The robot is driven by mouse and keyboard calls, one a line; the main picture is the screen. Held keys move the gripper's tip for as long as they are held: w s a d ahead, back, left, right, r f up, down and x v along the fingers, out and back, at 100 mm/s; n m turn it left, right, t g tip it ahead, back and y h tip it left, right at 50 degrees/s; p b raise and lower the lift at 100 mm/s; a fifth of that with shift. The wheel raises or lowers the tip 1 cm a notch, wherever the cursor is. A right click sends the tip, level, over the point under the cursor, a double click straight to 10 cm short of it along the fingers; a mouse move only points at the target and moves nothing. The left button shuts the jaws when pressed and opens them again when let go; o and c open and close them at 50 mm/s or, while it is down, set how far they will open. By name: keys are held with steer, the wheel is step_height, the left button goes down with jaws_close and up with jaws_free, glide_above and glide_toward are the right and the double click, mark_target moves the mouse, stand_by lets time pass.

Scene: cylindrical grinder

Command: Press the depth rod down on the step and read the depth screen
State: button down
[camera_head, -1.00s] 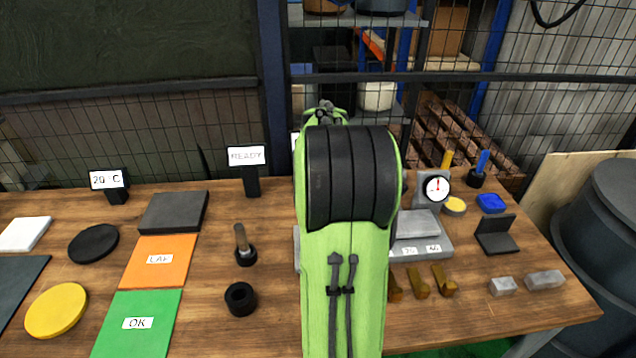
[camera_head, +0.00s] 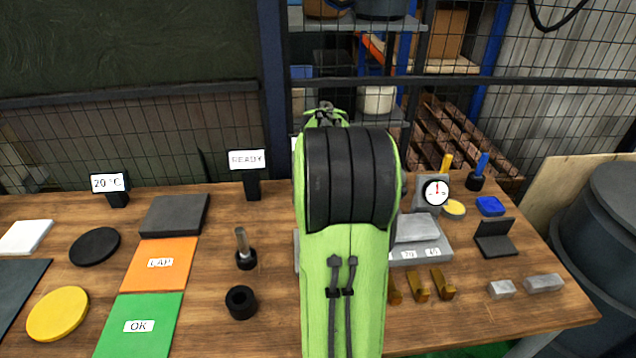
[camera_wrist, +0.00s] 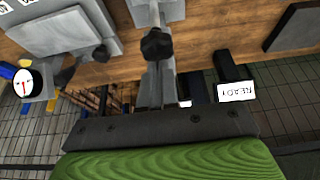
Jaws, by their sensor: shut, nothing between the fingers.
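My gripper (camera_wrist: 157,64) shows in the wrist view as two grey fingers shut together, with nothing between them. A black knob on a thin grey rod, seemingly the depth rod (camera_wrist: 157,44), is right at the fingertips; I cannot tell whether they touch. The rod runs down to a grey block, seemingly the step (camera_wrist: 142,14). My green arm hides the gripper, rod and most of the step in the head view. A screen on a dark post, perhaps the depth screen (camera_wrist: 185,104), shows only a white sliver in the wrist view, so its reading is hidden.
The READY sign (camera_head: 247,160) stands left of my arm. A dial gauge (camera_head: 436,191) and a grey plate (camera_head: 416,228) are to the right. A pin in a black holder (camera_head: 244,250) and a black ring (camera_head: 240,302) stand left. The wood between is bare.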

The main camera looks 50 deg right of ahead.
step_height(320, 180, up, 8)
steer(key=p, duration=0.6)
steer(key=s+a+r+n+t+y, duration=0.1)
steer(key=a+r+n, duration=0.2)
steer(key=a, duration=0.9)
steer(key=a+r+n+t, duration=0.1)
steer(key=a+r+n, duration=0.15)
steer(key=a, duration=0.95)
steer(key=s+a+f+n+y, duration=0.1)
steer(key=s+a+n, duration=0.3)
steer(key=s+a, duration=0.6)
steer(key=shift+s+a+f+t+y, duration=0.3)
steer(key=shift+s+y, duration=0.25)
steer(key=shift+y, duration=0.15)
